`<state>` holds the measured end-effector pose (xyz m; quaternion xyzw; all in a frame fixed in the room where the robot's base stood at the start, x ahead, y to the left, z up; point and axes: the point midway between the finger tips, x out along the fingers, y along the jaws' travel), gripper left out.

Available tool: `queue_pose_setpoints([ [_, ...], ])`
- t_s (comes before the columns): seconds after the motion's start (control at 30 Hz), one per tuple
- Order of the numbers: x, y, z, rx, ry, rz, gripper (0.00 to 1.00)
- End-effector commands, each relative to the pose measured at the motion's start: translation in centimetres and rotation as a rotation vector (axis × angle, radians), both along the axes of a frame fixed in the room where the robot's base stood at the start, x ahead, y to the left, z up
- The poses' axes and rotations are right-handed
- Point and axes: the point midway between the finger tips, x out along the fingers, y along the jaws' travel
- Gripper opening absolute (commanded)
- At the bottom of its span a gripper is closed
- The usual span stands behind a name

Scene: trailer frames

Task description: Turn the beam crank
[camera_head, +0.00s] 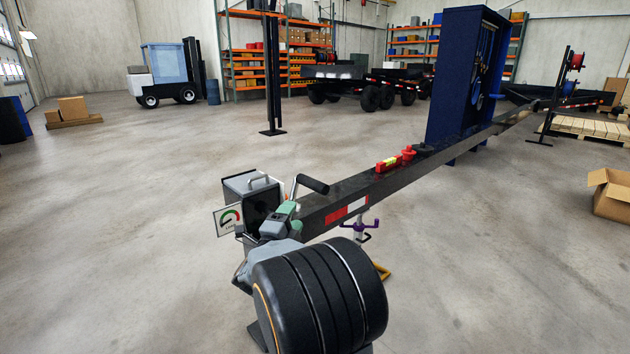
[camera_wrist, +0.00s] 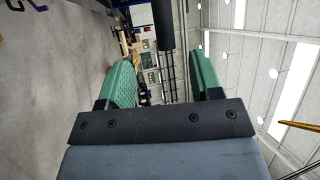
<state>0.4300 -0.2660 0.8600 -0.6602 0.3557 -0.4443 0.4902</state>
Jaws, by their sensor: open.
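The crank's black handle grip (camera_head: 312,184) sticks out on a bent metal arm (camera_head: 294,188) near the close end of the long dark beam (camera_head: 400,170). My gripper (camera_head: 281,213) with green finger pads is just below and left of the handle in the head view. In the wrist view, my gripper (camera_wrist: 163,68) is open and its two green pads stand apart. The black handle grip (camera_wrist: 163,24) shows beyond the fingertips, in line with the gap between them. Nothing is held. The crank's base is partly hidden behind my gripper.
A grey box (camera_head: 252,187) and a dial sign (camera_head: 229,218) stand beside the beam's end. A blue cabinet (camera_head: 462,80) stands behind.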

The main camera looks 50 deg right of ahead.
Motion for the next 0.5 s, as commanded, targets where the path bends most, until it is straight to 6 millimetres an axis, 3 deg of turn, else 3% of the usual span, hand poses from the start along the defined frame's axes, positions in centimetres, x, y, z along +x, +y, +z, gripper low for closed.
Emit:
queue_pose_setpoints([
  [0.17, -0.1, -1.9, 0.7, -0.011, -0.027, -0.037, 0.59],
  [0.5, 2.0, -7.8, 2.3, -0.011, -0.026, -0.035, 0.59],
])
